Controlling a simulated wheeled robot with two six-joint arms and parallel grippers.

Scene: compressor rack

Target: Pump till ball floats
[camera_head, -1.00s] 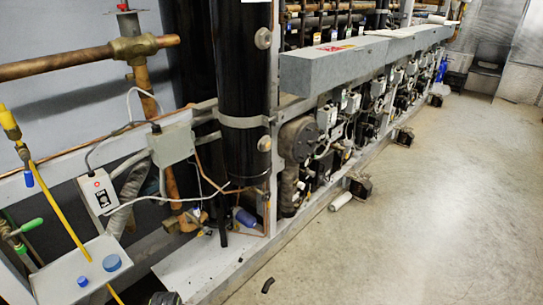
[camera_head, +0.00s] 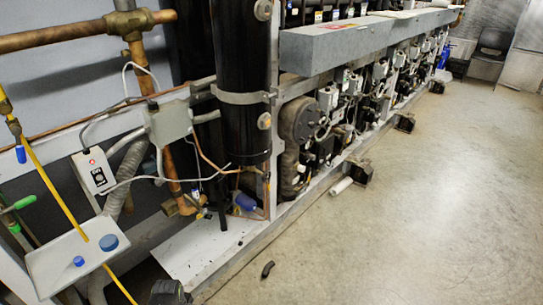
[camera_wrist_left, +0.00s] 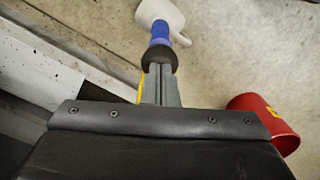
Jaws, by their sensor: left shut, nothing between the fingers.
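In the left wrist view, the fingers of my left gripper (camera_wrist_left: 160,84) are shut and empty. Just beyond the fingertips is a blue upright part with a black collar (camera_wrist_left: 160,58), possibly a pump handle; I cannot tell whether the fingers touch it. A white jug-like container (camera_wrist_left: 160,14) with a side handle or spout shows behind it. A yellow hose (camera_wrist_left: 140,90) is partly hidden by the fingers. In the head view, a yellow hose (camera_head: 55,190) runs down past a pale tray. I cannot make out a ball.
A red bucket-like container (camera_wrist_left: 265,120) lies right of my left gripper. The pale tray (camera_head: 50,263) carries blue caps (camera_head: 108,242). The compressor rack (camera_head: 310,125) and black cylinder (camera_head: 238,115) fill the left and middle. Open concrete floor (camera_head: 420,230) lies to the right.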

